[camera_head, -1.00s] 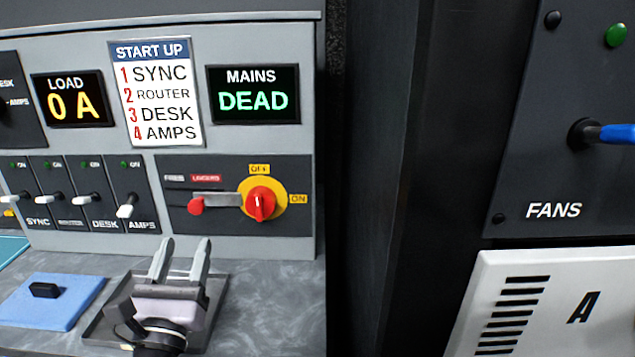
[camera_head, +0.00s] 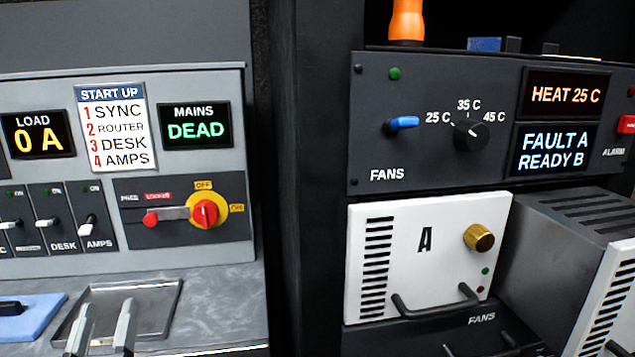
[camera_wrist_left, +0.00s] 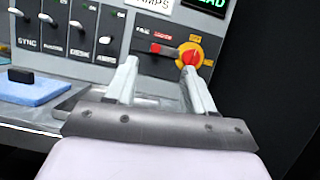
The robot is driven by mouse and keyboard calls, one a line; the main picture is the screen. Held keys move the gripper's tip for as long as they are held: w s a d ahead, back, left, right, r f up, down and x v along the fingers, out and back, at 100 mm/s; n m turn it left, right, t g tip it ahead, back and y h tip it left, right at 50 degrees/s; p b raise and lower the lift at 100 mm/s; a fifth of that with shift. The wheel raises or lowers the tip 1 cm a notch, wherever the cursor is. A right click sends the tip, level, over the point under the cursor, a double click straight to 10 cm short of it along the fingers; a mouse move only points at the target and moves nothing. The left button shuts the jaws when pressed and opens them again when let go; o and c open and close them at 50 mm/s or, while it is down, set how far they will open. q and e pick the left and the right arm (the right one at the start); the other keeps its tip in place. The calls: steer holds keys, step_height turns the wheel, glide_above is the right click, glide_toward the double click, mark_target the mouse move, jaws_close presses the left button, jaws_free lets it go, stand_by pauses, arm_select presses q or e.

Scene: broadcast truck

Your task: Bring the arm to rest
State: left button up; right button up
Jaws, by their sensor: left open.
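My left gripper (camera_head: 105,318) is at the bottom left of the head view, over the front of a shallow grey metal tray (camera_head: 172,292) on the counter. Its two pale fingers are apart, with nothing between them. The left wrist view shows the same open gripper (camera_wrist_left: 160,78) in front of the control panel (camera_wrist_left: 108,49), below the red rotary knob (camera_wrist_left: 190,58). Whether the fingers touch the tray cannot be told. My right gripper is not in view.
The grey panel has a red knob on a yellow disc (camera_head: 204,213), switches (camera_head: 87,226) and displays. A blue pad (camera_head: 35,318) lies left of the tray. A rack at right holds a fans panel (camera_head: 387,175), white module A (camera_head: 400,225) and a protruding grey unit (camera_head: 548,245).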

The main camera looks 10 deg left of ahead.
arm_select(q)
steer(key=s+a+f+n+g+y, duration=0.1)
steer(key=s+f+n+g, duration=0.35)
steer(key=n, duration=0.65)
steer(key=s+a+f+n+g+y, duration=0.1)
steer(key=a+f+n+g, duration=0.1)
steer(key=f+n+g, duration=0.65)
steer(key=s+d+f+n+g+h, duration=0.5)
steer(key=s+d+f+n+h, duration=0.5)
steer(key=s+d, duration=0.3)
steer(key=w+d+f+t+h+p, duration=0.1)
steer(key=w+d+f+t+p, duration=0.2)
steer(key=w+t+p, duration=0.2)
steer(key=shift+w+d+f+t+p, duration=0.15)
steer(key=shift+w+d+t+p, duration=0.15)
steer(key=shift+w+t, duration=0.75)
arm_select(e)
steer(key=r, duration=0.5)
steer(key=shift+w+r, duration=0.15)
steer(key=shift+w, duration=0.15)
